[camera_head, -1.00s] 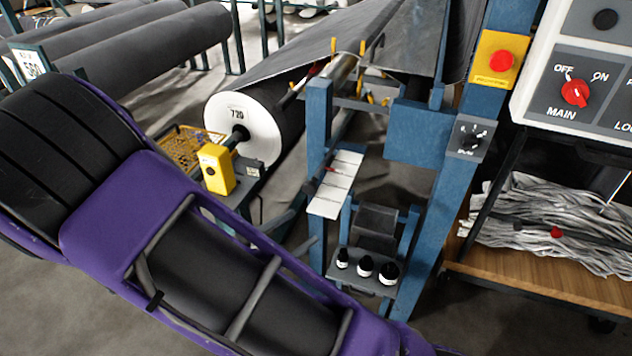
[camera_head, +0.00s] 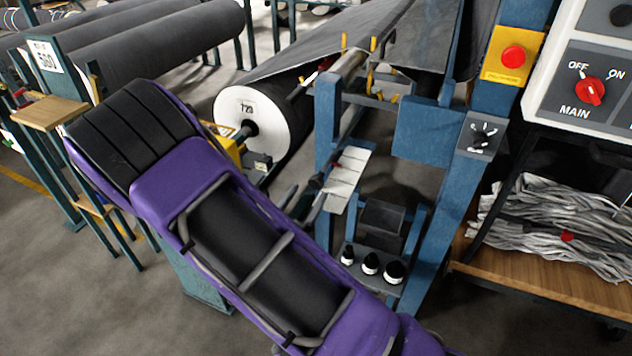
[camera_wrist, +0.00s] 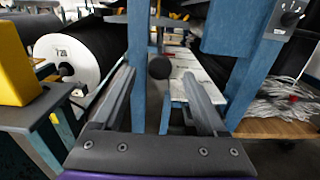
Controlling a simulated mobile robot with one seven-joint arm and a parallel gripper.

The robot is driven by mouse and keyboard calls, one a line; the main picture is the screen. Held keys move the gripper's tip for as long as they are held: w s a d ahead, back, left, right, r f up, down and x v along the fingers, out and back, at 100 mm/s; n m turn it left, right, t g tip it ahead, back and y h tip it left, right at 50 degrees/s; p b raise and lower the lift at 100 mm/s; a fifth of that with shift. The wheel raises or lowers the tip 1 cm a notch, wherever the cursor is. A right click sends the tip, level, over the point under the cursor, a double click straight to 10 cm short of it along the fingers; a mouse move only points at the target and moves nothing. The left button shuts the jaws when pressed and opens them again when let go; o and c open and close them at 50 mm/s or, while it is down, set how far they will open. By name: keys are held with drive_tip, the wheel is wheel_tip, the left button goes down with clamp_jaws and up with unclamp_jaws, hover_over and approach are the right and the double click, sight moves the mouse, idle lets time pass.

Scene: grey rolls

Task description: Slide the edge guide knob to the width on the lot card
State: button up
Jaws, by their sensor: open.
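The dark round knob (camera_wrist: 159,67) shows in the wrist view in front of the pale scale plate (camera_wrist: 183,75), between my fingers in the picture; I cannot tell how far ahead it is. My gripper (camera_wrist: 157,80) is open, with nothing seen clamped. In the head view my gripper (camera_head: 304,196) is beside the blue post, near the scale plate (camera_head: 346,180), which has a small red mark at its left edge. The plate's markings are too small to read. A label reading 720 (camera_head: 247,107) is on the white roll end. A white card (camera_head: 44,54) at far left seems to read 560.
A blue post (camera_head: 326,110) stands close to my gripper. A yellow box (camera_wrist: 20,62) is at left in the wrist view. A control panel (camera_head: 588,85) and a cart (camera_head: 545,270) stand at right.

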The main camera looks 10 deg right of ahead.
sight(315, 183)
drive_tip(key=x, duration=0.6)
drive_tip(key=shift+s, duration=0.1)
clamp_jaws()
idle(1.2)
